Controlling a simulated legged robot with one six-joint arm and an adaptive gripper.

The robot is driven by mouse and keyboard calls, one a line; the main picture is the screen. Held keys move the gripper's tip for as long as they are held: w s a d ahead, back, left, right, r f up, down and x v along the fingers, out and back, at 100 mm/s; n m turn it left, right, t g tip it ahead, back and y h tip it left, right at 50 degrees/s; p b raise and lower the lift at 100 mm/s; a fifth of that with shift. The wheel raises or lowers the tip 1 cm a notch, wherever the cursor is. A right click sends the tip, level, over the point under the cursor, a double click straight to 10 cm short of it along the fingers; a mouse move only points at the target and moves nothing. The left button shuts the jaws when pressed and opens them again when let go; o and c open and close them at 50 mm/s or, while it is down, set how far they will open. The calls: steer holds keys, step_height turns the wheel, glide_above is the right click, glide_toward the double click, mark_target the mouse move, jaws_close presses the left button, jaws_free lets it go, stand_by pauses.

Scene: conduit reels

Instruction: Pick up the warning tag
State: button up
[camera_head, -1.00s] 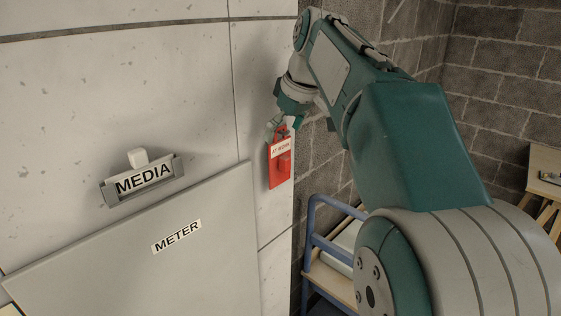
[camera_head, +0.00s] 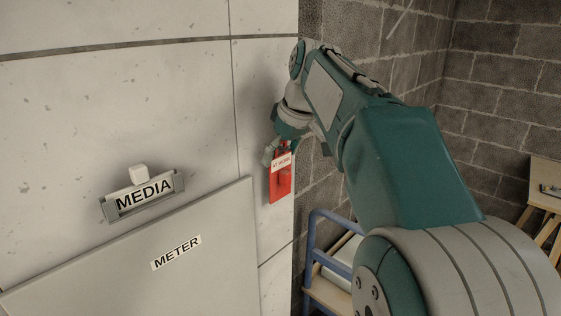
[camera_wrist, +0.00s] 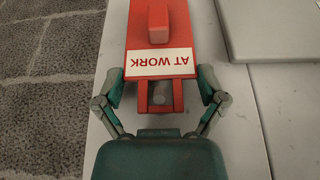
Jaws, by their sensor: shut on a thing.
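The warning tag (camera_head: 281,180) is a red plate with a white label, near the right edge of the pale wall panel in the head view. In the wrist view the tag (camera_wrist: 148,20) shows its "AT WORK" label, a raised red block and a slot at its near end with a grey peg in it. My gripper (camera_wrist: 160,92) has one finger on each side of the tag's near end and is shut on it. In the head view my gripper (camera_head: 275,148) is at the tag's top. Whether the tag still touches the wall or peg is unclear.
A blue-framed cart (camera_head: 318,240) stands below right. A wooden table (camera_head: 546,190) is at the far right.

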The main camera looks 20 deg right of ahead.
steer(key=shift+r, duration=0.4)
steer(key=s, duration=0.1)
steer(key=s+d, duration=0.1)
steer(key=s, duration=0.1)
steer(key=shift+s+d+r, duration=0.1)
steer(key=shift+s+d, duration=0.2)
steer(key=shift+s, duration=0.05)
step_height(320, 180, up, 14)
glide_above(289, 173)
steer(key=s, duration=0.2)
steer(key=shift+w+d+f, duration=0.2)
steer(key=shift+w+d, duration=0.05)
steer(key=shift+d, duration=0.15)
